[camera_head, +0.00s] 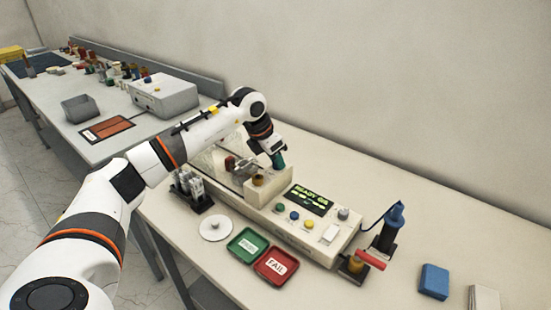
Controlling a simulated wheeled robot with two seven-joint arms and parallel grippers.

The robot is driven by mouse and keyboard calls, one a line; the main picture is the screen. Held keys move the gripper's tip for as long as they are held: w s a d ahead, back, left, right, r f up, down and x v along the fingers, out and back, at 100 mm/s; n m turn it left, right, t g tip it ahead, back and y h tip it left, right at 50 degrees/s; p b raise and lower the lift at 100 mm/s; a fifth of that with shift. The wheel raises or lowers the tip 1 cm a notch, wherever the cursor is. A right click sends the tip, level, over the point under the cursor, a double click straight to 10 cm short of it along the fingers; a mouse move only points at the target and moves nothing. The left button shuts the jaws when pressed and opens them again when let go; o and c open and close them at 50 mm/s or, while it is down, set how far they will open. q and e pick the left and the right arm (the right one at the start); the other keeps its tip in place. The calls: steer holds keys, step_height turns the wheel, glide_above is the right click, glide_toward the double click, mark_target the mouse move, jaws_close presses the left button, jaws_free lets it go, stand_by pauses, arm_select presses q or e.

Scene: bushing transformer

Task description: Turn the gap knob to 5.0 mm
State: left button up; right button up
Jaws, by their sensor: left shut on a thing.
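The cream test unit (290,228) stands on the bench with a lit green display (309,199), coloured buttons and a small grey knob (343,213) at the right of its panel. My left gripper (277,157) points down over the back of the unit, behind its raised block. It is shut on a small teal-green piece (279,161). I cannot tell whether this piece is the gap knob, and its lower end is hidden. A brass-coloured round part (258,180) sits in front of the gripper. My right gripper is not in view.
A green tray (264,236) and a red FAIL tray (291,255) lie in front of the unit, beside a white disc (215,228). A blue-handled tool (394,218) stands to the right. A blue box (433,281) lies farther right, with clear bench between.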

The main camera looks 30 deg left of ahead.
arm_select(q)
steer(key=n+y+b, duration=0.1)
steer(key=n+y, duration=0.1)
steer(key=n, duration=0.3)
steer(key=shift+d+n, duration=0.15)
steer(key=shift+n, duration=0.15)
steer(key=n+y+b, duration=0.1)
steer(key=n, duration=0.2)
steer(key=n+y+b, duration=0.1)
steer(key=n, duration=0.2)
steer(key=shift+w+d+y, duration=0.1)
steer(key=shift+d+y, duration=0.05)
steer(key=shift+y, duration=0.15)
steer(key=shift+g, duration=0.3)
steer(key=o, duration=1)
steer(key=shift+r, duration=0.1)
